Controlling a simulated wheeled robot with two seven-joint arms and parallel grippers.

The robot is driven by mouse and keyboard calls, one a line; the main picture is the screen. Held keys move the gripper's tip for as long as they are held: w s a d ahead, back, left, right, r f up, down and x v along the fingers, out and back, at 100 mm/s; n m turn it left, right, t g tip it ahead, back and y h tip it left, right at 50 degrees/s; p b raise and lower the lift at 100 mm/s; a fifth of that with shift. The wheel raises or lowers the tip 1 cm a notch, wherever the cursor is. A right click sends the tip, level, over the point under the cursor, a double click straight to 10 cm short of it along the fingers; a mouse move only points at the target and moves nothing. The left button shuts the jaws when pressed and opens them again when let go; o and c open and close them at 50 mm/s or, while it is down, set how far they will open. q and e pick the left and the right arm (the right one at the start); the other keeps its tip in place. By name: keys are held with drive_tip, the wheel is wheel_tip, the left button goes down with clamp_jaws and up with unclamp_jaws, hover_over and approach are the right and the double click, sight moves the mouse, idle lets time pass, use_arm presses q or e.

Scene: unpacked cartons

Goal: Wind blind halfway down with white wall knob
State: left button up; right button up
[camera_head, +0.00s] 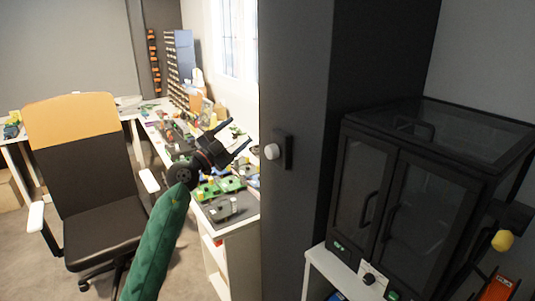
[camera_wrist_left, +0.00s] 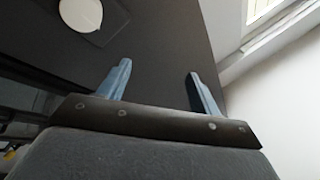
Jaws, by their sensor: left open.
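The white wall knob (camera_head: 272,151) sits on a dark plate fixed to the dark grey wall column. In the left wrist view the white knob (camera_wrist_left: 82,14) shows at the upper left, cut by the top edge. My left gripper (camera_head: 238,134) is open and empty, a little to the left of the knob and apart from it. In the left wrist view its two fingers (camera_wrist_left: 155,88) stand wide apart with the dark column behind them. A bright window (camera_head: 230,38) shows at the back. I cannot make out the blind. My right gripper is not in view.
A dark glass-doored cabinet (camera_head: 400,200) stands right of the column on a white stand. A cluttered white workbench (camera_head: 222,229) runs behind my left arm. An office chair (camera_head: 85,175) stands at the left.

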sight(268, 152)
use_arm(q)
drive_tip(key=s+d+f+n+g+y, duration=0.1)
drive_tip(key=d+f+n+g, duration=0.25)
drive_tip(key=f+g, duration=0.3)
drive_tip(key=shift+n+t, duration=0.35)
drive_tip(key=shift+t, duration=0.1)
drive_tip(key=x, duration=0.2)
drive_tip(key=p+x, duration=0.1)
drive_tip(key=x, duration=0.1)
drive_tip(key=p+x, duration=0.1)
drive_tip(key=shift+w+d+f, duration=0.25)
drive_tip(key=shift+d+f, duration=0.05)
drive_tip(key=shift+d, duration=0.05)
drive_tip(key=shift+w+d+f, duration=0.1)
drive_tip(key=shift+w+d, duration=0.35)
drive_tip(key=shift+d, duration=0.1)
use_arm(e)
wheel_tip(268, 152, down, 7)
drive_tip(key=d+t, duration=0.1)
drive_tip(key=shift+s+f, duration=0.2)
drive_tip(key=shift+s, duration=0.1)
use_arm(q)
drive_tip(key=c, duration=1)
